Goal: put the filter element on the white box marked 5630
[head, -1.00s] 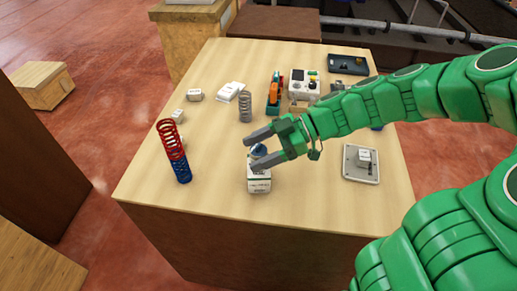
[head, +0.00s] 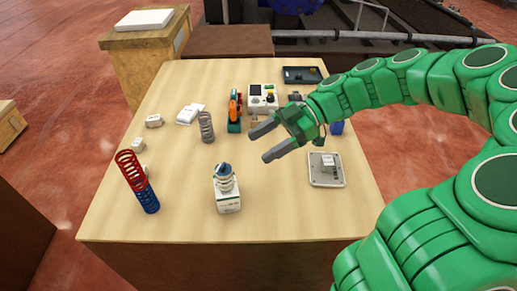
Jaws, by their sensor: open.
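A white box (head: 229,204) stands near the front of the wooden table; its printing is too small to read. A small ribbed white piece with a blue top (head: 224,178), which looks like the filter element, stands upright on top of the box. My gripper (head: 260,145) is open and empty, above the table to the right of and behind the box. It is apart from both the piece and the box.
A red and blue coil spring (head: 137,181) stands at the front left, and a grey spring (head: 206,127) farther back. A grey tray (head: 341,180) with a small white block lies at right. An orange and teal tool (head: 235,112) and a white control box (head: 262,98) stand behind.

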